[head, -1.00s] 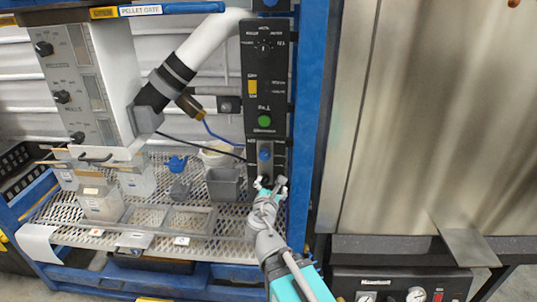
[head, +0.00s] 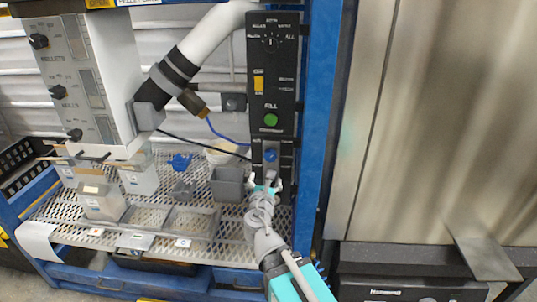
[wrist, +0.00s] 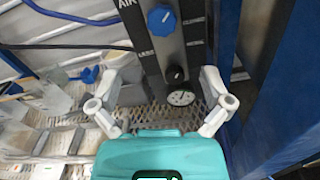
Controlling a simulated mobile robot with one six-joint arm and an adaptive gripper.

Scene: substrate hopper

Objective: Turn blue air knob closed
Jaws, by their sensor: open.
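The blue air knob (head: 271,155) sits on the narrow grey panel below the black control box. In the wrist view the blue knob (wrist: 161,19) is at the top, beyond my fingertips, with part of the word AIR beside it. A smaller black knob (wrist: 176,75) lies below it on the same panel, between the lines of my fingers. My gripper (head: 266,186) is open and empty, just below the blue knob in the head view. It also shows open in the wrist view (wrist: 160,98), its two fingers wide apart. I see no contact with the blue knob.
A black control box (head: 272,60) with a green FILL button (head: 270,120) is above. A blue post (head: 318,120) stands close on the right. A grey bin (head: 228,184) and a perforated shelf (head: 150,250) are left. A round gauge (wrist: 181,97) sits below the black knob.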

